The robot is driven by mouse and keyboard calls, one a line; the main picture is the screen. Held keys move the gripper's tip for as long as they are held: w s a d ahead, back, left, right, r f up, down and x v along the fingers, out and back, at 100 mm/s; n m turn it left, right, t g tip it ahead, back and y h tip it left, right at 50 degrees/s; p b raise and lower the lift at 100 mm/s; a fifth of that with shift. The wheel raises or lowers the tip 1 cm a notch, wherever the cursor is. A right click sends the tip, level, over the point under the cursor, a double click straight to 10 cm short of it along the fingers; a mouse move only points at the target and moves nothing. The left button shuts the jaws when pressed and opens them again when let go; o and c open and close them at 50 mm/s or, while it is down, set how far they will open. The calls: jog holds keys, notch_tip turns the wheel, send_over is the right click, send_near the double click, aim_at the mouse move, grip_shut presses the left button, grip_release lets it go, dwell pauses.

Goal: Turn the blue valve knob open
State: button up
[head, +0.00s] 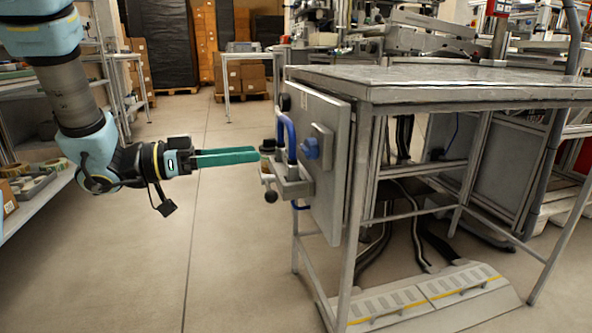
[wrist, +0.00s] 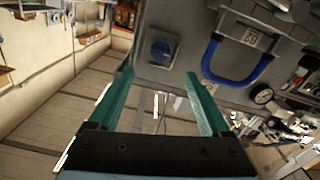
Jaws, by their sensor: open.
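The blue valve knob (head: 311,148) sits on a small grey box on the upright grey panel fixed to the metal table's side. In the wrist view the knob (wrist: 161,50) is round with a raised grip bar, just beyond the fingertips and roughly centred between them. My gripper (head: 257,154) is open, with long teal fingers pointing right toward the panel. Its fingertips also show in the wrist view (wrist: 160,77), with nothing between them. The gripper appears apart from the knob.
A blue U-shaped handle (head: 287,136) stands out from the panel near the fingertips; the wrist view shows it right of the knob (wrist: 238,78). Shelves (head: 40,190) stand at left. The floor between is clear.

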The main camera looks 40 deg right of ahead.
aim_at(302, 148)
jog(key=b+x, duration=0.2)
jog(key=x, duration=0.8)
jog(key=shift+d+r, duration=0.1)
jog(key=shift+d, duration=0.1)
grip_shut()
dwell(0.3)
